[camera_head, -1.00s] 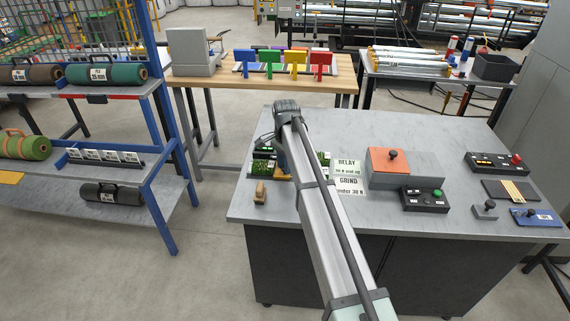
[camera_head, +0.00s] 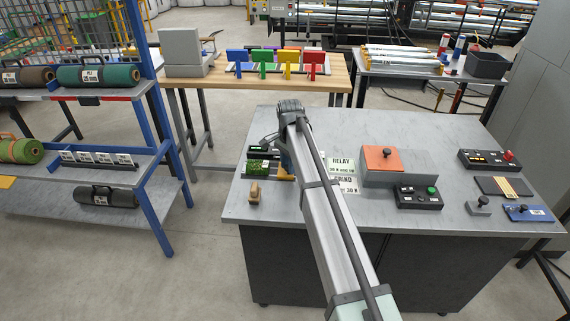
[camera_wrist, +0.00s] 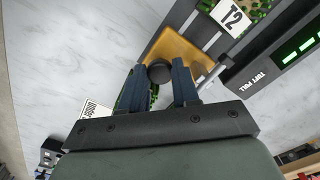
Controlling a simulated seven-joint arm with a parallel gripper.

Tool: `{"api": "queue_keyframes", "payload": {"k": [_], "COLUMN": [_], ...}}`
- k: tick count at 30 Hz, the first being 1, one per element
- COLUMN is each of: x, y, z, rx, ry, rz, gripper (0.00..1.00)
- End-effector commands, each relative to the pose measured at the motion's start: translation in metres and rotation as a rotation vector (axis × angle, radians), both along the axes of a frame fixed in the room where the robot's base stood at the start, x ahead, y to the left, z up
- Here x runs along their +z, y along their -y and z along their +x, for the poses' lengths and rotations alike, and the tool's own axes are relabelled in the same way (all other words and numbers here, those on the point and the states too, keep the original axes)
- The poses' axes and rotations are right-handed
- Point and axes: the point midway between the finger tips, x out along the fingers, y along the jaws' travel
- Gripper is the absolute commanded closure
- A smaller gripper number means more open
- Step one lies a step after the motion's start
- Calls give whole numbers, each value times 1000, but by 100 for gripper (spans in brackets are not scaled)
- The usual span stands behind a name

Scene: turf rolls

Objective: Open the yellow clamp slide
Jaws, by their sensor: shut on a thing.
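The yellow clamp slide (camera_wrist: 182,48) shows in the wrist view as a yellow plate with a dark round knob (camera_wrist: 159,72). My gripper (camera_wrist: 160,80) has its two blue fingers on either side of the knob, shut on it. A white T2 label (camera_wrist: 231,17) lies at the plate's upper right. In the head view, only a small yellow part (camera_head: 287,178) shows beside my arm, and my gripper (camera_head: 284,158) is mostly hidden behind my arm.
Close to my gripper is a black tuft pull unit (camera_wrist: 285,65) with green lights. The bench's back area is clear.

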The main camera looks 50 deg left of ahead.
Motion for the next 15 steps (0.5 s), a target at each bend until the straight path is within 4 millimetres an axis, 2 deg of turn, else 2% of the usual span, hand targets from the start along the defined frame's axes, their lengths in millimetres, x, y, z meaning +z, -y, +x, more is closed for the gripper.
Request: {"api": "queue_keyframes", "payload": {"k": [1, 2, 3, 10, 15], "x": [0, 0, 0, 0, 0], "y": [-1, -1, -1, -1, -1], "z": [0, 0, 0, 0, 0], "rx": [0, 0, 0, 0, 0], "ry": [2, 2, 2, 1, 1], "rz": [1, 1, 1, 1, 1], "gripper": [100, 69, 65, 44, 44]}}
